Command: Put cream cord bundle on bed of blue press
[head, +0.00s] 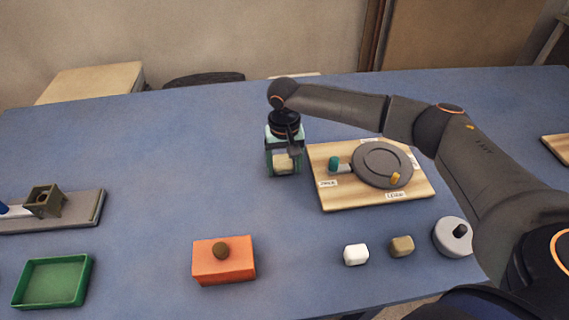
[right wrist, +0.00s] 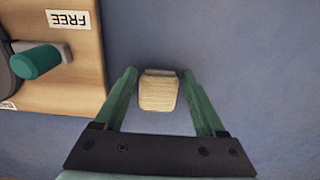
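The cream cord bundle (head: 283,163) is a small pale block on the blue table, left of the wooden board. My right gripper (head: 284,171) points down over it. In the right wrist view the cream bundle (right wrist: 158,93) lies between the two green fingers (right wrist: 159,76), with a gap on each side, so the gripper is open. A grey slab (head: 85,210) at the far left carries an olive block (head: 43,201) and a blue-tipped lever (head: 8,209); it looks like the blue press, cut off by the picture edge. My left gripper is not in view.
The wooden board (head: 330,196) with a grey disc (head: 383,163) stands close right of the gripper. An orange box (head: 224,262), green tray (head: 52,282), white block (head: 356,254), tan block (head: 401,246) and round grey lidded piece (head: 452,240) are nearer. The table's left middle is clear.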

